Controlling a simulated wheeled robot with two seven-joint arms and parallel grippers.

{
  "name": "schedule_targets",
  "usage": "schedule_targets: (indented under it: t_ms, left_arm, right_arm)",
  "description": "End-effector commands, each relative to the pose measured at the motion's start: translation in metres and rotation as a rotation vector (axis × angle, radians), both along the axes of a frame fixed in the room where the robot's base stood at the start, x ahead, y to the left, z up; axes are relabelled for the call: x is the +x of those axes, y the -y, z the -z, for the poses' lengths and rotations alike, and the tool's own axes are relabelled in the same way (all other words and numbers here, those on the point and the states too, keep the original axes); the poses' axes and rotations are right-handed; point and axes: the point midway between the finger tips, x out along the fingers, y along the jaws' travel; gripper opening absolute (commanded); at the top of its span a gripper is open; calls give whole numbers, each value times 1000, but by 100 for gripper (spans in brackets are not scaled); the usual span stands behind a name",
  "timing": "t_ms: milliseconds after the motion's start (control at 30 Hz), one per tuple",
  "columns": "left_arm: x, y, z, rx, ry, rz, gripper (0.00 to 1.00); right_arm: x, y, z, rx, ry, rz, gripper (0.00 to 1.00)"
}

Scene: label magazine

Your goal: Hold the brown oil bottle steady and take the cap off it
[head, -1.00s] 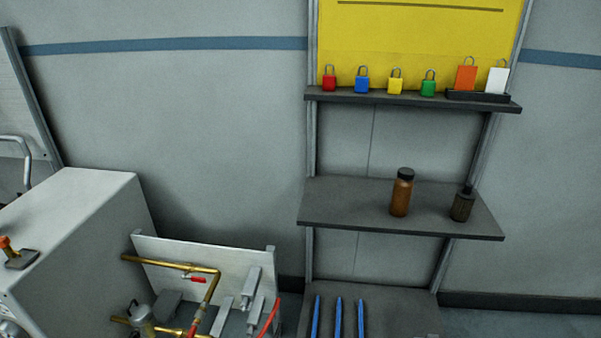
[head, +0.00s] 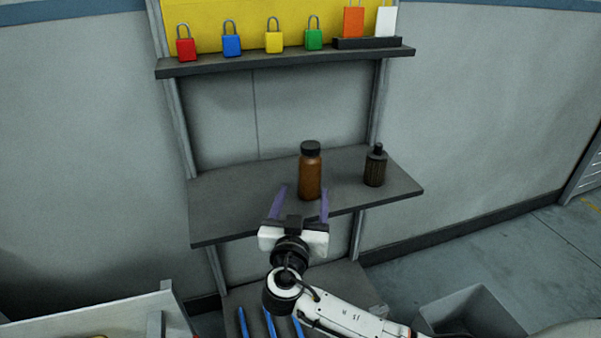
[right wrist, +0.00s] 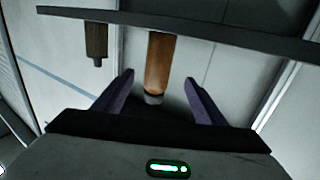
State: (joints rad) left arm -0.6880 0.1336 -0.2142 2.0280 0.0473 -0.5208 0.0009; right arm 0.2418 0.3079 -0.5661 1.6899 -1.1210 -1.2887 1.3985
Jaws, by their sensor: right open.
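The brown oil bottle (head: 311,178) stands upright on the middle shelf (head: 235,205), with its black cap (head: 310,149) on top. My right gripper (head: 304,192) is open and empty in front of the bottle, at the shelf's front edge. Its two purple fingers point toward the bottle, one to each side of it in the picture. In the right wrist view the bottle (right wrist: 160,62) appears upside down, between and beyond the open fingers (right wrist: 158,88), and its cap (right wrist: 153,98) shows at the lower end. I see no contact. My left gripper is not in view.
A dark ribbed bottle (head: 375,168) stands to the right on the same shelf. The upper shelf (head: 290,62) holds several coloured padlocks and tags. Blue rods (head: 268,322) lie on the lower shelf. A grey bin (head: 470,312) is on the floor at the right. The middle shelf's left part is clear.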

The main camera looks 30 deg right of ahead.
Motion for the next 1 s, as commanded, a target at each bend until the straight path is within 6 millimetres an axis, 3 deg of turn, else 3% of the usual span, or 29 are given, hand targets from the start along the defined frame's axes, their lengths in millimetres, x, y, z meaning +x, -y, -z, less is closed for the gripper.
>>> schedule_targets:
  t_ms: [700,1000]
  left_arm:
    - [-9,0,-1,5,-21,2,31]
    - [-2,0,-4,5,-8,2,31]
  right_arm:
    - [67,63,-11,-4,16,8,65]
    - [75,69,-9,-1,15,6,65]
